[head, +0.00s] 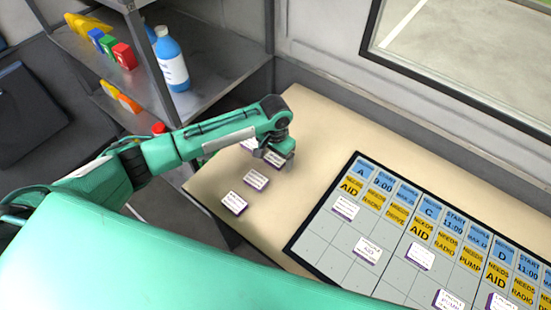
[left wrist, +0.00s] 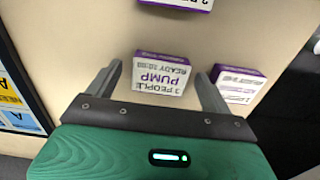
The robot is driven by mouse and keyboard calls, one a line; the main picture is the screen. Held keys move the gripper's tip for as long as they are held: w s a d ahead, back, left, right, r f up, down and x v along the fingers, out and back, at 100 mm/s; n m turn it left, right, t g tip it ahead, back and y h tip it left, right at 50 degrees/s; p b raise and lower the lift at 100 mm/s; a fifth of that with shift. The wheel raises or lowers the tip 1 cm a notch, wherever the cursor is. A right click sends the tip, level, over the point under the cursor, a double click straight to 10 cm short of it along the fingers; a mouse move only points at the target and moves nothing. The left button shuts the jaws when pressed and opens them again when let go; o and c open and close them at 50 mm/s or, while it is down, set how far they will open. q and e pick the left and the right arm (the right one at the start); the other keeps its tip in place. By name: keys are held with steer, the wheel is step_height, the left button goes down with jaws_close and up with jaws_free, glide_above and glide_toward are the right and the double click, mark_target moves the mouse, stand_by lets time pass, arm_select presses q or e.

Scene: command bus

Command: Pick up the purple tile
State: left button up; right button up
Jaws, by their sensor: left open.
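Several white-topped tiles with purple edges lie on the beige table, so I cannot tell which one the task means. In the left wrist view, a tile (left wrist: 160,75) reading "3 people, pump" lies between and just beyond my left gripper's open fingers (left wrist: 159,88). A second tile (left wrist: 238,85) lies right of the right finger, and a third tile (left wrist: 180,4) is cut off at the top. In the head view my left gripper (head: 276,157) is over the back tiles and partly hides them. Two more tiles, one (head: 255,180) and another (head: 234,203), lie nearer. My right gripper is not in view.
A dark-framed board (head: 345,262) with blue and yellow labels and several purple-edged tiles covers the table's right part. A metal shelf (head: 215,75) with a blue bottle (head: 171,60) and coloured blocks stands at the back left. Bare table lies between loose tiles and board.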

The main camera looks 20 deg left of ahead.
arm_select(q)
steer(key=c, duration=1)
steer(key=shift+c, duration=0.5)
steer(key=shift+r, duration=0.15)
